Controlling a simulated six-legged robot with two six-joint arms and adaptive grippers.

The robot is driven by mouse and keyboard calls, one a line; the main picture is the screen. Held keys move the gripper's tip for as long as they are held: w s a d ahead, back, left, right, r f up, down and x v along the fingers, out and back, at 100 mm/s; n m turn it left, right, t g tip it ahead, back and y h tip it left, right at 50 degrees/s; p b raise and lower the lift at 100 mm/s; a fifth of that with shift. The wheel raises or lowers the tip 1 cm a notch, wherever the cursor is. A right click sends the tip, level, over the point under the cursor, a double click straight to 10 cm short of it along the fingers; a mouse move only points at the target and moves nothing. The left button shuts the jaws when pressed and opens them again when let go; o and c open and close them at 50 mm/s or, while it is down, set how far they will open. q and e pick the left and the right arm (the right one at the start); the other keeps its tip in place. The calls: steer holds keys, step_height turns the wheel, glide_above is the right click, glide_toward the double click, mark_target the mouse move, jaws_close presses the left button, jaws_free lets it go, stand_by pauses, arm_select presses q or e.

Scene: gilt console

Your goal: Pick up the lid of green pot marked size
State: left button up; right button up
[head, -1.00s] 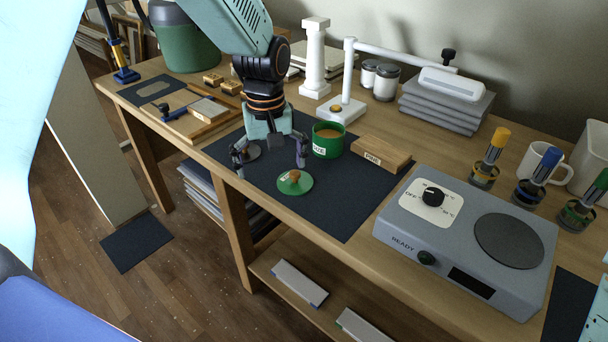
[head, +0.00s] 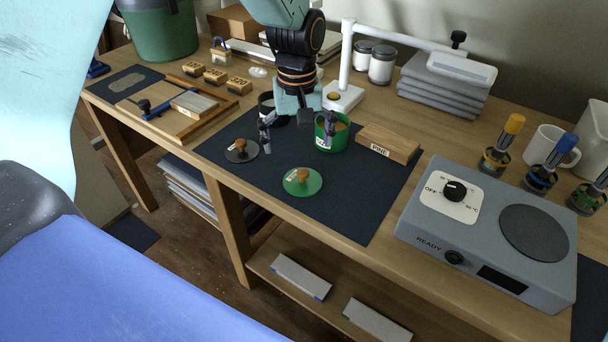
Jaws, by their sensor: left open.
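The green lid (head: 302,188) with a brown wooden knob and a small pale tag lies flat on the dark mat (head: 345,205). The green pot (head: 340,140) stands open behind it and to the right; its white label is partly hidden by a finger of my left gripper. My left gripper (head: 297,146) is open and empty, pointing down with fingers spread, behind the green lid in the picture. Its right finger overlaps the green pot; I cannot tell if they touch. My right gripper is out of view.
A dark lid (head: 240,156) with a wooden knob lies left of the green one, with a black pot (head: 264,103) behind. A labelled wooden block (head: 389,141) and a grey heater (head: 470,240) stand right. The mat's front is clear.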

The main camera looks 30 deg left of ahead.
mark_target(302, 173)
arm_select(q)
steer(key=shift+s+d+f, duration=0.1)
steer(key=shift+d+f, duration=0.1)
steer(key=shift+f, duration=0.1)
steer(key=f, duration=0.3)
steer(key=f+b, duration=0.1)
steer(key=f, duration=0.2)
steer(key=shift+d+f, duration=0.2)
steer(key=shift+f, duration=0.05)
steer(key=shift+w+d+f, duration=0.15)
steer(key=shift+w+f, duration=0.05)
steer(key=shift+f, duration=0.15)
steer(key=shift+c, duration=1.3)
steer(key=c, duration=0.9)
steer(key=shift+s, duration=0.2)
jaws_close()
